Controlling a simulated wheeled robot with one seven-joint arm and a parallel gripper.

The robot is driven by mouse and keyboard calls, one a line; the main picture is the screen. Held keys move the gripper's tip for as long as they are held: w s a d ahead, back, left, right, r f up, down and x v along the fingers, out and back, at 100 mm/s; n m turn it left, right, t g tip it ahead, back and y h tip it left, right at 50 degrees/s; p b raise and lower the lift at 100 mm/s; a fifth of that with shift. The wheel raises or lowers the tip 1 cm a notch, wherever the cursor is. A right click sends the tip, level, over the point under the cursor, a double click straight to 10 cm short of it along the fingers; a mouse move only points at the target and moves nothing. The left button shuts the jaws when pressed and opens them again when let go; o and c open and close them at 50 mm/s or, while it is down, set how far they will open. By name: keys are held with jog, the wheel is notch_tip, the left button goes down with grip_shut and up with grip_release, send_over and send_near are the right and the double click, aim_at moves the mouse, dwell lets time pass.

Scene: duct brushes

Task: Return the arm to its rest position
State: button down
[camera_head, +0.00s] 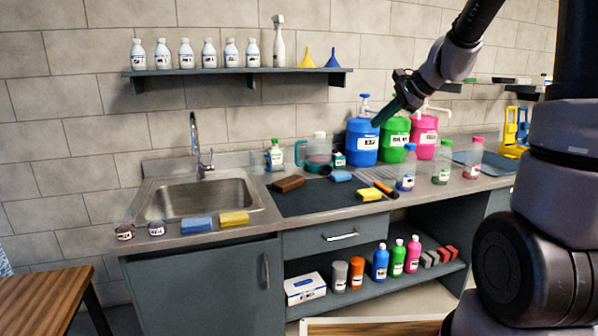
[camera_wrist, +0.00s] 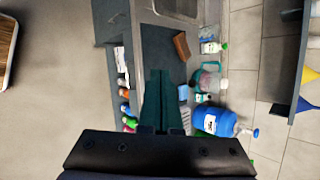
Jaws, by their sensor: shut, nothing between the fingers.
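My gripper (camera_head: 377,121) is shut and empty. In the head view it hangs in the air at the upper right, in front of the blue jug (camera_head: 362,140), pointing down and left. In the wrist view its dark teal fingers (camera_wrist: 160,80) lie together, with the counter and its dark mat beyond them. My arm rises from the gripper to the top edge of the head view. The fingertips look apart from the counter and the jugs, though the exact gap to the blue jug cannot be told.
Green (camera_head: 394,138) and pink (camera_head: 424,137) jugs stand beside the blue one. A wall shelf (camera_head: 230,71) holds several white bottles. The air above the mat is free.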

jog(key=s+d+r+n+h, duration=0.1)
jog(key=s+r+n, duration=0.1)
jog(key=s, duration=0.6)
jog(key=s+d+r+n+h, duration=0.1)
jog(key=s+r+n+h, duration=0.1)
jog(key=s+n, duration=0.3)
jog(key=s+d+r+n+t+h, duration=0.1)
jog(key=s+r+n, duration=0.1)
jog(key=s, duration=1)
jog(key=shift+s+n+h, duration=0.4)
jog(key=shift+n, duration=0.3)
